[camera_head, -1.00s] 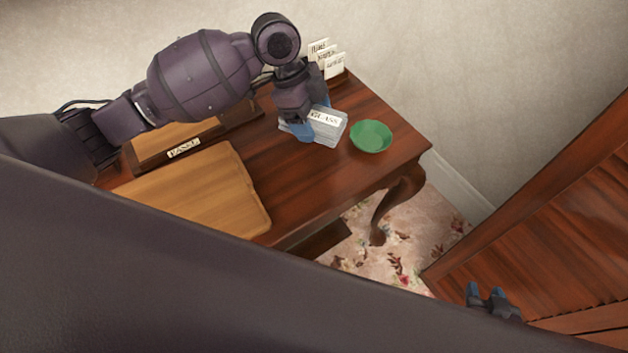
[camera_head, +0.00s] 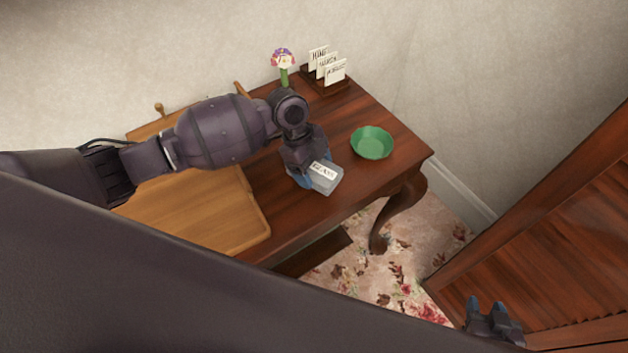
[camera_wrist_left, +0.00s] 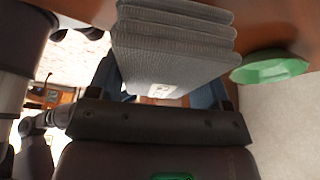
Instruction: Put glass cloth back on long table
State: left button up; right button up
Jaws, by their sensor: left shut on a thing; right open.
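The glass cloth is a folded grey cloth (camera_head: 327,184) with a white label, over the long table (camera_head: 285,219). My left gripper (camera_head: 312,178) is shut on it, with blue fingertips at its sides. In the left wrist view the folded layers of the cloth (camera_wrist_left: 172,60) fill the space in front of the gripper. I cannot tell whether the cloth touches the table top. My right gripper (camera_head: 487,305) is open and empty at the lower right, away from the table.
A green bowl (camera_head: 372,143) stands right of the cloth. A card holder (camera_head: 328,75) and a flower vase (camera_head: 284,72) stand at the back. A wooden board (camera_head: 205,222) covers the table's left front. A louvered wooden panel (camera_head: 570,235) is at the right.

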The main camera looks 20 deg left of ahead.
pick_arm(q)
jog(key=shift+f, duration=2.8)
jog(key=shift+f+b, duration=0.1)
jog(key=shift+b, duration=0.25)
jog(key=o, duration=0.9)
jog(key=v, duration=1.2)
jog(key=shift+p, duration=0.35)
jog(key=shift+s, duration=0.1)
